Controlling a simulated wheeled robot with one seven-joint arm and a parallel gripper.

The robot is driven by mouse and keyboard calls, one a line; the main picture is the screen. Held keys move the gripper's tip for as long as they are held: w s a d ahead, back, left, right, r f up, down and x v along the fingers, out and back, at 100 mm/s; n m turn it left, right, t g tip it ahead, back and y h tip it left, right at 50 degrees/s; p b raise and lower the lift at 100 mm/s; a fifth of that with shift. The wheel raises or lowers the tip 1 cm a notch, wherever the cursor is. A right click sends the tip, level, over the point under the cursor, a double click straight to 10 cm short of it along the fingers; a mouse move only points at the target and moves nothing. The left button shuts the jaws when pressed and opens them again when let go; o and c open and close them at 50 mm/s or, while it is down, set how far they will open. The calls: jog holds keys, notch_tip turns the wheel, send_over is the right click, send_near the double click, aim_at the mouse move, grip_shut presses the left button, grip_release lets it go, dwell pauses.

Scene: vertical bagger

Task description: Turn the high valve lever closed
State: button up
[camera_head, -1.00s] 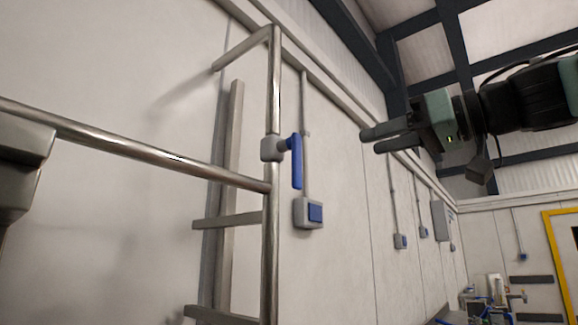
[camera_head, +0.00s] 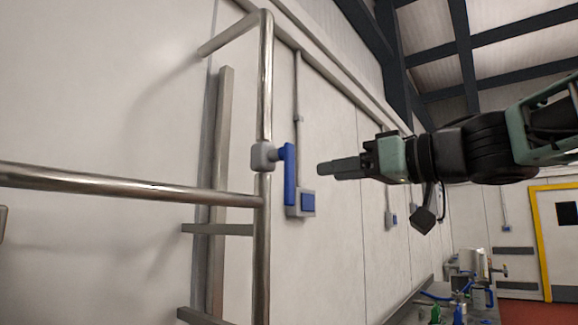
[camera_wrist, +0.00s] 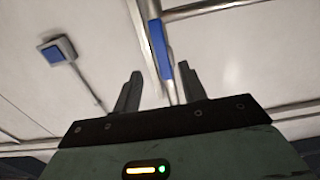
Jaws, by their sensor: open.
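The valve lever (camera_head: 290,174) is a blue handle hanging straight down from a grey valve body (camera_head: 263,156) on the upright steel pipe (camera_head: 264,90). My gripper (camera_head: 319,169) is just to the right of the lever in the head view, pointing left at it, with a gap in the picture. In the wrist view the fingers of my gripper (camera_wrist: 160,84) stand apart with nothing held. The blue lever (camera_wrist: 159,48) shows there beyond the fingertips, roughly between them. Whether a finger touches it cannot be told, but it looks apart.
A horizontal steel rail (camera_head: 130,185) joins the pipe on the left. A wall box with a blue face (camera_head: 301,203) sits behind the lever. A bench with several items (camera_head: 450,305) stands low at the right.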

aim_at(292, 176)
jog(key=p+x, duration=0.1)
jog(key=x, duration=0.9)
jog(key=shift+w+a, duration=0.15)
jog(key=shift+a, duration=0.15)
grip_shut()
